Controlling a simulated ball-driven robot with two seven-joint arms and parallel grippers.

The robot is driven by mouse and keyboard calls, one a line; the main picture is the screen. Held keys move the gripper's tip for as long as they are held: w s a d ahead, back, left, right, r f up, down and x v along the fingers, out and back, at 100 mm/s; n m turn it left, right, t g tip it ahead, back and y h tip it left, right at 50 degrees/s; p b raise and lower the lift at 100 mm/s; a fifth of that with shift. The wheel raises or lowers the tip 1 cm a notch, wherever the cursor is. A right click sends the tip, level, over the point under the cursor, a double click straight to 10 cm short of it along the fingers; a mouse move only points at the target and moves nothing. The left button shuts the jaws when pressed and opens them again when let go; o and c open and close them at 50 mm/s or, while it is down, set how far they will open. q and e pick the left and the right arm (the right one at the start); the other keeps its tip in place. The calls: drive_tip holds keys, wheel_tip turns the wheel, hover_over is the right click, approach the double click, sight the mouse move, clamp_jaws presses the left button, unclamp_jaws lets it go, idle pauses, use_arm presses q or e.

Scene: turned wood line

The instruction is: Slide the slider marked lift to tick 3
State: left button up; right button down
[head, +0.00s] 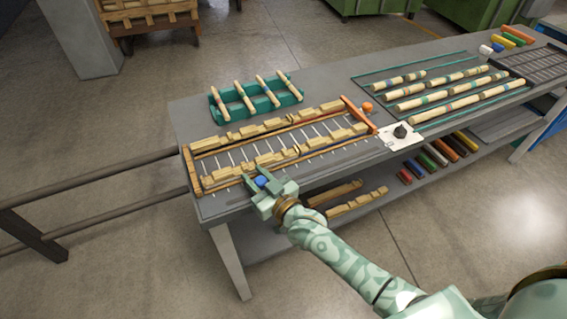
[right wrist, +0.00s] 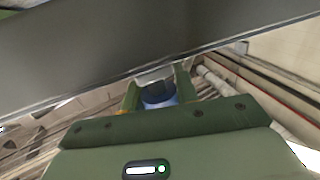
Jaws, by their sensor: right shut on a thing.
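A long wooden rack (head: 193,170) on the workbench carries thin cross rods like tick marks. A blue knob (head: 261,181) sits at its near edge, toward the left part. It also shows in the right wrist view (right wrist: 158,95), between green fingers. My right gripper (head: 268,187) is shut on the blue knob. An orange knob (head: 367,107) sits at the rack's far right end, by a red-orange bar (head: 358,114). No lift mark or tick number is readable. My left gripper is not in view.
A teal tray (head: 222,107) with several turned spindles stands behind the rack. A white plate (head: 399,137) with a dark knob lies right of it. Striped rods (head: 450,93) lie further right. A lower shelf holds coloured blocks (head: 430,156) and wooden pieces (head: 357,203).

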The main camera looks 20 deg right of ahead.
sight(243, 191)
drive_tip(key=a, duration=0.3)
drive_tip(key=shift+s+a, duration=0.15)
drive_tip(key=shift+a, duration=0.35)
drive_tip(key=c, duration=1.1)
unclamp_jaws()
drive_tip(key=shift+o, duration=0.2)
drive_tip(key=p+v, duration=0.3)
drive_tip(key=v, duration=1.3)
drive_tip(key=shift+s, duration=0.2)
